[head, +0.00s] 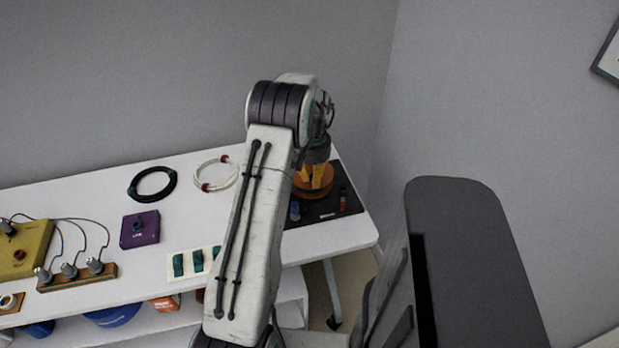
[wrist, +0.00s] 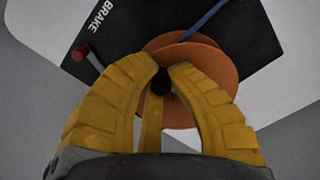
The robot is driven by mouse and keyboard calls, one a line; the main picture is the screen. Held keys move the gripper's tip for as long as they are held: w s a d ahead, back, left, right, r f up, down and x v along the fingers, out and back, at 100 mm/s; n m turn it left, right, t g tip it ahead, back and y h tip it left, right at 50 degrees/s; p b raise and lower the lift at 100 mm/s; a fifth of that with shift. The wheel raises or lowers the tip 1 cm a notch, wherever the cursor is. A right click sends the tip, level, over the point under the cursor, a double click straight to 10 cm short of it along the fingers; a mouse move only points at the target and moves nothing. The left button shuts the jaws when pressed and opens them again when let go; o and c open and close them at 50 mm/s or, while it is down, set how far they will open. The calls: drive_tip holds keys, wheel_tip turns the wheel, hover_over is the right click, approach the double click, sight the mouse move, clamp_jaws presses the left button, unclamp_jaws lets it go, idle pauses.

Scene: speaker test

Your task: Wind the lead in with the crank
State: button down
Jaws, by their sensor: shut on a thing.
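An orange reel (head: 327,194) sits on a black base plate (head: 347,208) at the table's right end. In the wrist view the reel (wrist: 212,62) lies under my gripper, and a blue lead (wrist: 205,20) runs off it toward the top edge. The yellow fingers of my gripper (wrist: 162,70) are shut on the black crank knob (wrist: 160,82) over the reel. The crank's arm is hidden. A brake lever with a red end (wrist: 80,52) stands left of the reel near the word BRAKE. My gripper (head: 314,182) also shows in the head view, partly behind my arm.
On the white table (head: 85,200) lie a black cable coil (head: 152,184), a white coil (head: 216,173), a purple box (head: 140,229), a wooden block with jacks (head: 75,276) and a yellow box (head: 22,249). Walls stand behind and to the right. My arm hides part of the table.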

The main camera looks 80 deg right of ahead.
drive_tip(key=shift+s+a+f+n, duration=0.1)
drive_tip(key=shift+s+f+n, duration=0.15)
drive_tip(key=shift+n, duration=0.45)
drive_tip(key=c, duration=1.2)
unclamp_jaws()
drive_tip(key=shift+s+r, duration=0.1)
drive_tip(key=shift+r, duration=0.05)
drive_tip(key=shift+r, duration=0.1)
drive_tip(key=shift+d+r, duration=0.2)
drive_tip(key=shift+r, duration=0.4)
wheel_tip(320, 180, up, 11)
drive_tip(key=shift+f, duration=0.2)
